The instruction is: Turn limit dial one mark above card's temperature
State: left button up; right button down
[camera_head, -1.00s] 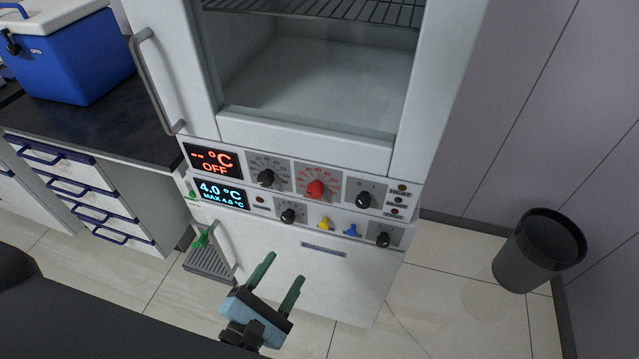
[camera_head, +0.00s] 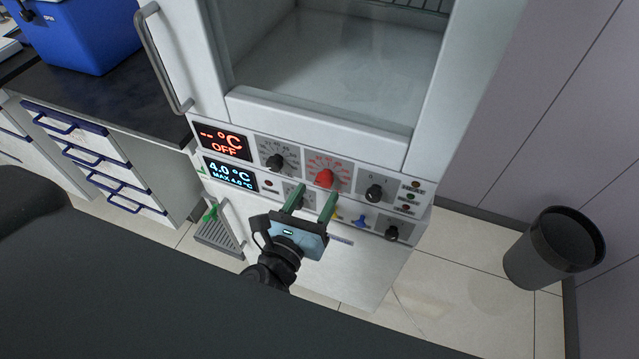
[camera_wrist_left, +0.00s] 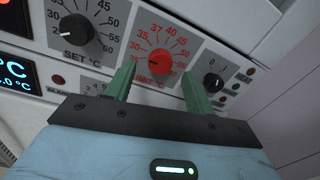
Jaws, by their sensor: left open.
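The red limit dial (camera_head: 324,179) sits on the incubator's control panel, on a red scale plate. In the left wrist view the limit dial (camera_wrist_left: 160,62) shows between and beyond my fingertips, with scale numbers around it; its lower label is partly hidden. My left gripper (camera_head: 318,196) is open and empty, just below the dial and apart from it. Its green fingers (camera_wrist_left: 157,80) point toward the panel. The black set dial (camera_head: 275,162) is to the left of it. The card is not visible. My right gripper is not in view.
A black switch knob (camera_head: 374,193) is right of the red dial. A red OFF display (camera_head: 222,142) and a blue 4.0 °C display (camera_head: 230,174) are at left. A lower row has a blue valve (camera_head: 361,221) and a black knob (camera_head: 392,233). A bin (camera_head: 553,248) stands right.

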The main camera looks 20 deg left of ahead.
aim_at(322, 184)
pick_arm(q)
jog(key=shift+w+d, duration=0.15)
jog(key=shift+w, duration=1.6)
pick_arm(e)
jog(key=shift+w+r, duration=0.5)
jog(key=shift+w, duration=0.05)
